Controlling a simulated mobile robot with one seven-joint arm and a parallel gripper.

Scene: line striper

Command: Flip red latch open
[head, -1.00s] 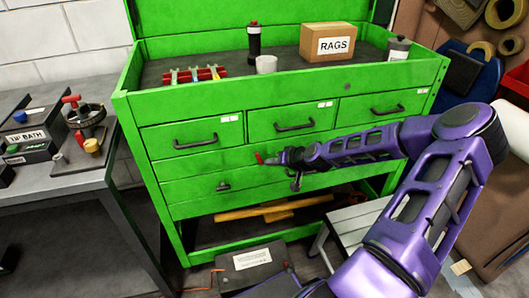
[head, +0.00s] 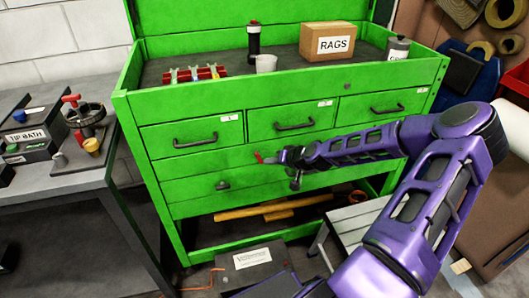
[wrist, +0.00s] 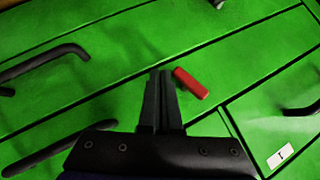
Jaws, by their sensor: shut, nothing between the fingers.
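The red latch (wrist: 191,83) is a small red bar on the front of the green tool chest, tilted in the wrist view. It also shows as a small red tip in the head view (head: 258,157), below the upper drawers. My gripper (wrist: 162,75) is shut and empty, its fingertips just left of the latch's upper end in the wrist view. Whether they touch the latch I cannot tell. In the head view my gripper (head: 284,157) reaches in from the right, at the latch, and partly hides the front there.
The green chest (head: 200,160) has drawer handles (head: 195,141) and a round knob (head: 223,185) close by. On top are a box marked RAGS (head: 328,43), a cup and a dark bottle. A grey bench (head: 75,185) stands at left, a stool (head: 355,222) below my arm.

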